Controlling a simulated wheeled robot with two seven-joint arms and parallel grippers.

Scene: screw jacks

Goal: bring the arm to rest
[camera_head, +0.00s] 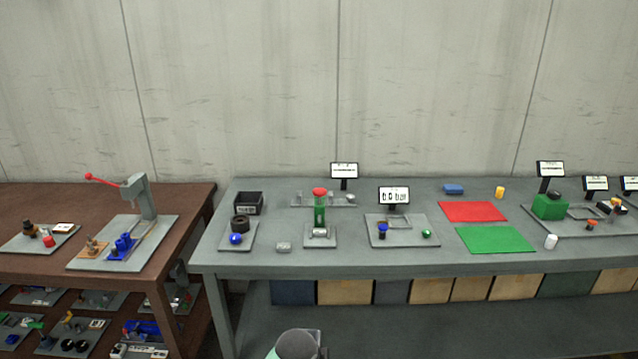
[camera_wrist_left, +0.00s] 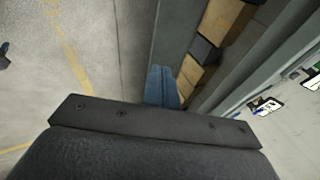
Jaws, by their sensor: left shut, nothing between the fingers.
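My left gripper (camera_wrist_left: 163,87) shows in the left wrist view as two narrow blue-grey fingers beyond the dark wrist housing. The fingers are together with nothing between them. They are clear of the bench, with floor and the boxes under the bench behind them. In the head view, a grey rounded part at the bottom edge, in front of the bench, looks like part of my arm; no fingers show there. My right gripper is in neither view.
The grey bench (camera_head: 350,262) holds a green cylinder with a red top (camera_head: 320,207), a red mat (camera_head: 472,211), a green mat (camera_head: 495,239) and several small displays. A brown table (camera_head: 40,268) at left carries a press with a red lever (camera_head: 137,195). Boxes (camera_head: 344,291) sit under the bench.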

